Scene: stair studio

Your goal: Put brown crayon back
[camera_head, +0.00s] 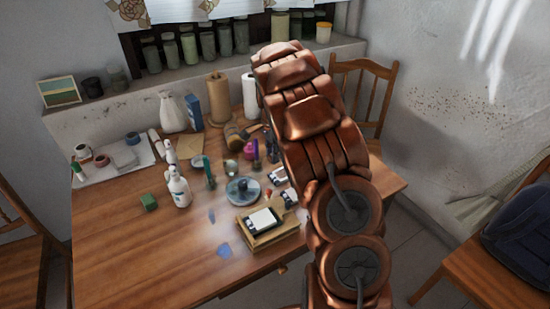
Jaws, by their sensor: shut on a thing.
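My copper-coloured arm rises from the bottom right across the table and hides part of it. My gripper cannot be made out; the end of the arm is hidden behind its own links. I cannot make out a brown crayon. A wooden box or block (272,239) with a white and black item (263,221) on top lies near the front edge, left of my arm. Small white and black items (278,175) lie behind it, close to my arm.
The wooden table (130,256) is bare at its front left.

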